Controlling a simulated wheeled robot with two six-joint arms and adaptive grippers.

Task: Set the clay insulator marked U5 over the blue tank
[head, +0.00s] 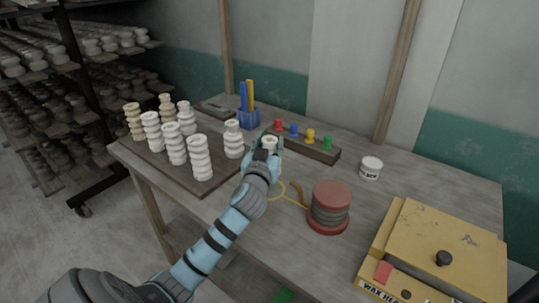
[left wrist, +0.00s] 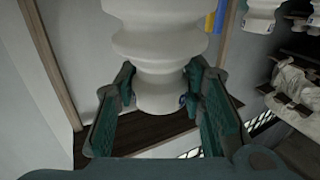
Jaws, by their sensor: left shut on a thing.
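My left gripper (head: 266,150) is shut on a white ribbed clay insulator (head: 270,143), above the middle of the table. In the left wrist view the same insulator (left wrist: 158,40) fills the top, with its narrow end between the two green fingers (left wrist: 158,92). A small blue mark shows on that end; no U5 is readable. Several other insulators (head: 201,158) stand upright on a dark board (head: 150,155) at the table's left. I cannot make out a blue tank in either view. My right gripper is not in view.
A rack with four coloured knobs is a rack of several pegs (head: 318,150) behind my gripper. A blue pen holder (head: 249,119), white jar (head: 371,168), red-ended spool (head: 330,205) and yellow wax heater (head: 440,250) stand on the table (head: 400,185). Shelves of pottery (head: 60,80) are at left.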

